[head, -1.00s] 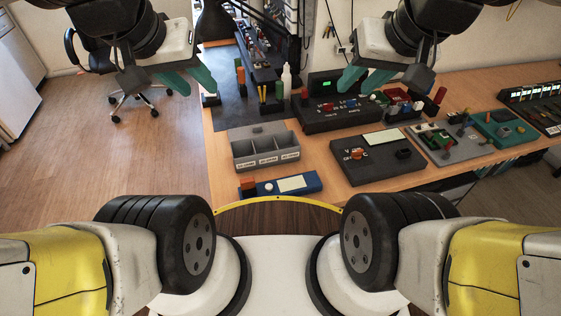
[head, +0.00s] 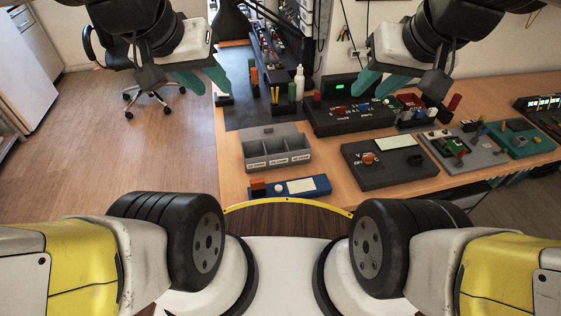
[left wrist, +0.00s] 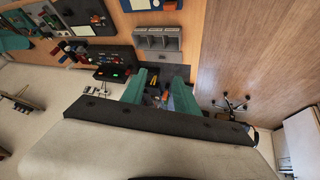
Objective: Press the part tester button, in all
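What I take to be the part tester is the blue box (head: 318,187) at the front edge of the bench in the head view. It has a pale screen, a round white button (head: 279,188) and a red-orange block at its left end. Part of it shows at the top of the left wrist view (left wrist: 138,4). My left gripper (head: 203,80) is raised at the back left, open and empty, far from the box. Its teal fingers stand apart in the left wrist view (left wrist: 160,80). My right gripper (head: 379,82) is raised over the back of the bench, with its fingers apart and nothing visible between them.
A grey three-compartment bin (head: 274,147) stands just behind the blue box. A black meter with an orange dial (head: 392,174) lies to its right. A black unit with a green display (head: 322,116) stands farther back. Circuit boards (head: 462,149) lie at right. A chair (head: 152,98) stands at left.

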